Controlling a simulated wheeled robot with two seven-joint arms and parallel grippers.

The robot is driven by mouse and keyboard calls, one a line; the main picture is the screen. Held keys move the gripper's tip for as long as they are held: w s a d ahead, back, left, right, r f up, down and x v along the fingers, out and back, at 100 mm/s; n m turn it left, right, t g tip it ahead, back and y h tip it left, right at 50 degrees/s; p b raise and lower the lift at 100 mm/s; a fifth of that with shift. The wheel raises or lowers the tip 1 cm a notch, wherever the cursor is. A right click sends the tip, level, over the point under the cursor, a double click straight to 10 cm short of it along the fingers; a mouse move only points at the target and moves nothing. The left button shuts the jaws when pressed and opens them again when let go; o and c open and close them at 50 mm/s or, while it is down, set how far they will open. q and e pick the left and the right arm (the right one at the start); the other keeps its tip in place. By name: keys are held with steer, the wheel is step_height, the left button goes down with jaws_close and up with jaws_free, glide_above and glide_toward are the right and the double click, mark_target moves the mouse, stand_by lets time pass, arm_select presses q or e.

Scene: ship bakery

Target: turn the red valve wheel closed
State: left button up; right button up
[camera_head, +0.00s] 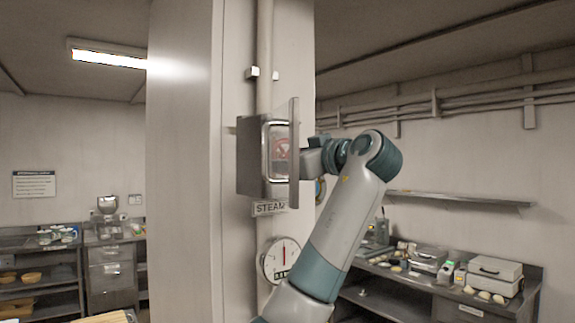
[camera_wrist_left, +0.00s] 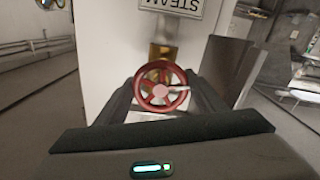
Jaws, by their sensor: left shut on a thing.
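The red valve wheel (camera_wrist_left: 160,94) is in the middle of the left wrist view, with spokes, a pale hub and a brass fitting (camera_wrist_left: 163,53) behind it. My left gripper (camera_wrist_left: 162,84) has one dark finger on each side of the wheel and is shut on its rim. In the head view, part of the wheel (camera_head: 281,148) shows red and blurred through the pane of a metal box (camera_head: 252,160) on the pillar. There my left gripper (camera_head: 309,160) reaches in from the right, its fingertips hidden behind the box's upright panel. My right gripper is in neither view.
A STEAM sign (camera_head: 270,208) and a round gauge (camera_head: 282,260) are below the box. The raised panel (camera_head: 294,150) stands close to my wrist. A pipe (camera_head: 265,60) runs above. Counters with equipment (camera_head: 495,275) stand at the right.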

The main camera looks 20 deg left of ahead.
arm_select(q)
steer(key=m+b, duration=0.3)
steer(key=m, duration=0.2)
steer(key=shift+s+f+b, duration=0.1)
steer(key=shift+f+b, duration=0.05)
steer(key=shift+b, duration=0.15)
steer(key=m+b, duration=0.1)
steer(key=m, duration=0.2)
steer(key=m+b, duration=0.1)
steer(key=m, duration=0.1)
steer(key=shift+s+a+r+m+b, duration=0.1)
steer(key=shift+a+r+m+b, duration=0.1)
steer(key=shift+m+b, duration=0.2)
steer(key=m+b, duration=0.2)
steer(key=m, duration=0.4)
steer(key=shift+r+b, duration=0.1)
steer(key=shift+b, duration=0.25)
steer(key=shift+r+m+b, duration=0.15)
steer(key=shift+m+b, duration=0.7)
steer(key=shift+m, duration=1.55)
steer(key=o, duration=1.1)
steer(key=shift+c, duration=0.2)
steer(key=shift+d, duration=0.1)
